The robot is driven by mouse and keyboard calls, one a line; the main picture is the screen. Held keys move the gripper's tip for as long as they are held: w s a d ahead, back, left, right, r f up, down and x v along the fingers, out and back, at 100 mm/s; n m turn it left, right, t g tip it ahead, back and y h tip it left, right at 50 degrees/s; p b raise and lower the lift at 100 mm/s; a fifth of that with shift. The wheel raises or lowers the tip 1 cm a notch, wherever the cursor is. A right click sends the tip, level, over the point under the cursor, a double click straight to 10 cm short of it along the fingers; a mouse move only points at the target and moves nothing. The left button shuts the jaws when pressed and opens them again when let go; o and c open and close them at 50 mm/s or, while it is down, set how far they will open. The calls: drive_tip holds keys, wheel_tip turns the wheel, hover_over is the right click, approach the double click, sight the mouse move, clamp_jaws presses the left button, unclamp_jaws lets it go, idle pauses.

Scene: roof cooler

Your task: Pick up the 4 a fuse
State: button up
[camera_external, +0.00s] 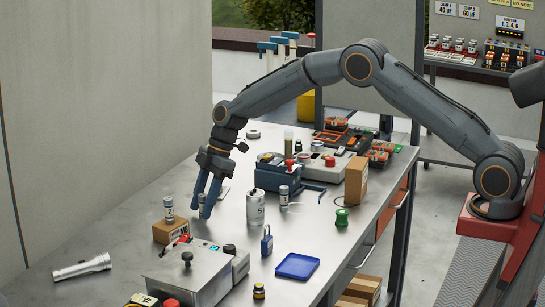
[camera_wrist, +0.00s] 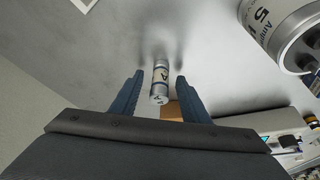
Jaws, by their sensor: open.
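A small silver fuse (camera_wrist: 160,82) with a pale label stands on the metal table, between the two fingers of my gripper (camera_wrist: 159,75) in the wrist view. An "A" seems to show on its label, but I cannot read the number for certain. In the external view my gripper (camera_external: 206,200) points down with blue fingers, and part of this fuse (camera_external: 201,199) shows at them. The fingers are open, with gaps on both sides of the fuse. Similar fuses stand on a cardboard box (camera_external: 168,233) and by a silver canister (camera_external: 255,209).
A grey metal device (camera_external: 190,272) stands in front, with a flashlight (camera_external: 82,267) to its left. A blue padlock (camera_external: 267,241), a blue tray (camera_external: 297,266) and a blue-grey vise-like tool (camera_external: 275,176) are to the right. The table's far left side is mostly clear.

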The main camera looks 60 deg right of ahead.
clamp_jaws()
